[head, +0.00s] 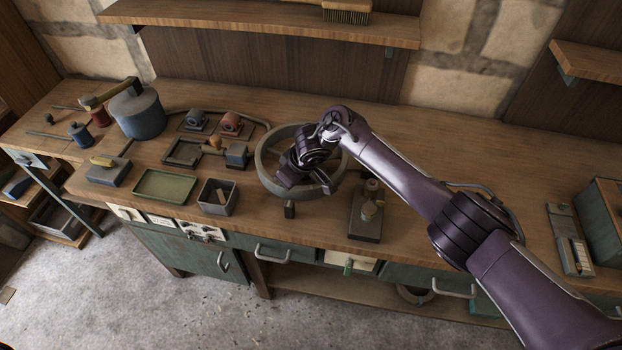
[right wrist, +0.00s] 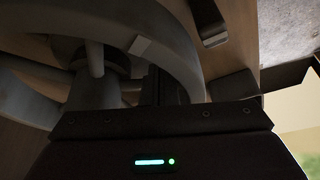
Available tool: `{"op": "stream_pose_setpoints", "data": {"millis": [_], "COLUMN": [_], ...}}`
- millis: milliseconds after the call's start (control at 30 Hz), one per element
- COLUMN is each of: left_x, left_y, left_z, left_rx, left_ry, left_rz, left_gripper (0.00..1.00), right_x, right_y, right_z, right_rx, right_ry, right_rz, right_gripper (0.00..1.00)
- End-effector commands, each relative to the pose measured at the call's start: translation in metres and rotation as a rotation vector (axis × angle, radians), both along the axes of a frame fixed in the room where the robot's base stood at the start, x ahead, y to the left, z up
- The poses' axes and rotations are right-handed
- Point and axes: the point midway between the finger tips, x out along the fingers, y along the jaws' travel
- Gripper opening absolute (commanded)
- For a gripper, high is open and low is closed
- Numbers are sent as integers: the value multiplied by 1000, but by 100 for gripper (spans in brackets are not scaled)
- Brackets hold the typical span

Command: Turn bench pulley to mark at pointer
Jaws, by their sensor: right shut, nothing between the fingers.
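The bench pulley (head: 267,180) is a large grey ring lying flat on the bench, partly hidden by my right arm. In the right wrist view its rim (right wrist: 182,55), spokes and hub (right wrist: 92,95) show. A small pale patch (right wrist: 139,45) on the rim looks like the mark. A small dark block, seemingly the pointer (head: 289,209), stands just outside the rim at the bench's front edge; it also shows in the right wrist view (right wrist: 212,28), apart from the patch. My right gripper (head: 308,187) is shut and empty, over the ring's front part; contact is unclear. My left gripper is out of view.
A dark block with a brass-coloured fitting (head: 367,215) stands close right of the pulley. A grey bin (head: 217,209), a green tray (head: 164,201) and a blue pot (head: 138,115) are to the left. The bench behind the pulley is fairly clear.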

Motion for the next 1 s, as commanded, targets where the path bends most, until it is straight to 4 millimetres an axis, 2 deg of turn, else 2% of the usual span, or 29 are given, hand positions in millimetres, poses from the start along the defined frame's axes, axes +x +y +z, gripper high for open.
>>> {"op": "stream_pose_setpoints", "data": {"millis": [133, 267, 333, 600, 1000], "left_x": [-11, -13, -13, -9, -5], "left_y": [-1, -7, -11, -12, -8], "left_z": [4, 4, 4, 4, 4], "left_rx": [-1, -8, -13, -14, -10], "left_ry": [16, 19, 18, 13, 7], "left_rz": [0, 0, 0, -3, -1], "left_gripper": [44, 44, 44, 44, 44], "right_x": [2, 6, 7, 14, 18], "right_y": [14, 22, 27, 35, 38], "right_z": [1, 0, -1, -1, 0], "right_rx": [0, 0, 1, 0, -1], "right_ry": [2, 2, 1, 0, -2], "right_rz": [-92, -93, -147, -287, -347], "right_gripper": [0, 0, 0, 0, 0]}}
